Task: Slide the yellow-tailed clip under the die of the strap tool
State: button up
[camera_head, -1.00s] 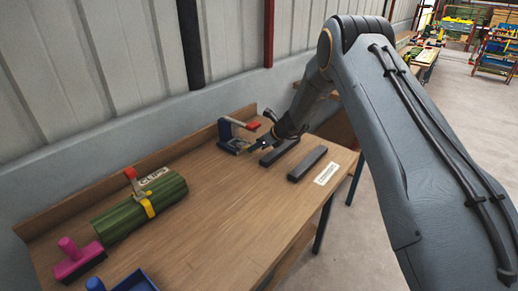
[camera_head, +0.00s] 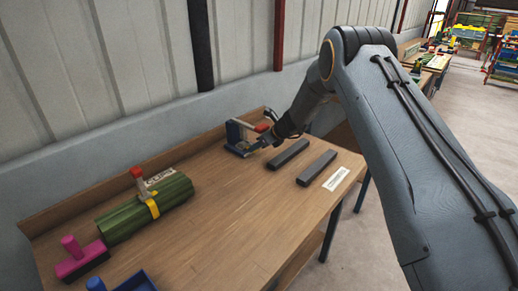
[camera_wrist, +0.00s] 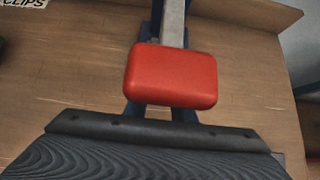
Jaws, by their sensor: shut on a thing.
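The strap tool (camera_head: 236,135) has a blue frame and a red-ended lever. It stands on the bench near the back wall. In the wrist view its red lever end (camera_wrist: 170,75) fills the middle, with a grey bar and blue frame behind it. My gripper (camera_head: 256,146) is low over the bench, close against the right side of the tool. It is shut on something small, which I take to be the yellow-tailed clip. The clip, its tail and the die are hidden from both views, so I cannot tell how the clip sits against the die.
Two dark bars (camera_head: 288,154) (camera_head: 317,168) lie just right of the tool. The middle of the bench is clear.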

dwell(0.3)
jog(key=o, duration=1.1)
jog(key=shift+o, duration=0.2)
jog(key=shift+r, duration=0.1)
